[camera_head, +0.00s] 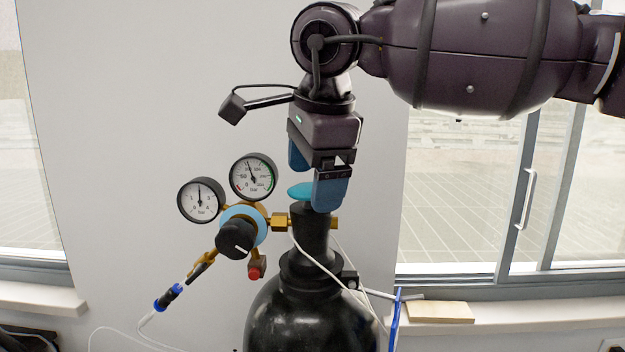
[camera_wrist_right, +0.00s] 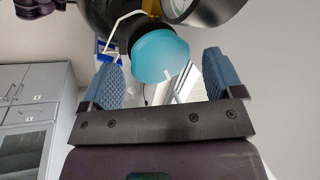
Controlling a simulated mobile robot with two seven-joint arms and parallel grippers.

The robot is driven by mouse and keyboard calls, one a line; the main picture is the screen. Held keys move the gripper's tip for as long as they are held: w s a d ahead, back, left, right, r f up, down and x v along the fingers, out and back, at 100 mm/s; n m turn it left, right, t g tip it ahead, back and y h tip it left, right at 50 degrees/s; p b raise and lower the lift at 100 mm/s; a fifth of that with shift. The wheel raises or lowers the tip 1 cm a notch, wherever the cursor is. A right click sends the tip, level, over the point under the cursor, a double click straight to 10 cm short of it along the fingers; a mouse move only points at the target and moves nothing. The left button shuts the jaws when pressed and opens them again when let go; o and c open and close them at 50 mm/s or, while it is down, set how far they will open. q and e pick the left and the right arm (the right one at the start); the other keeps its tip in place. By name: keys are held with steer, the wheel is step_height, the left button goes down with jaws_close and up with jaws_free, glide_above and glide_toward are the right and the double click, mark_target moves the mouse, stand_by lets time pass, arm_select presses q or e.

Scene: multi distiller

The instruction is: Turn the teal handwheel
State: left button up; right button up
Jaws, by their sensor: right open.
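The teal handwheel (camera_head: 300,190) sits on top of the black valve neck of a gas cylinder (camera_head: 312,318). My right gripper (camera_head: 318,190) is above the handwheel, pointing down, with its blue fingers open. In the head view one finger hides the right part of the wheel. In the right wrist view the teal handwheel (camera_wrist_right: 160,55) lies between the two open fingers (camera_wrist_right: 165,75), with a gap on each side. I cannot see either finger touching it. My left gripper is not in view.
A regulator with two gauges (camera_head: 200,199) and a black knob (camera_head: 235,239) juts out to the left of the valve. A thin white hose runs close by the cylinder neck. Windowsills stand on both sides, with a wooden block (camera_head: 438,312) on the right one.

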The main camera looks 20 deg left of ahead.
steer(key=shift+a+f, duration=0.1)
steer(key=shift+f, duration=0.35)
steer(key=shift+w, duration=0.1)
steer(key=c, duration=0.9)
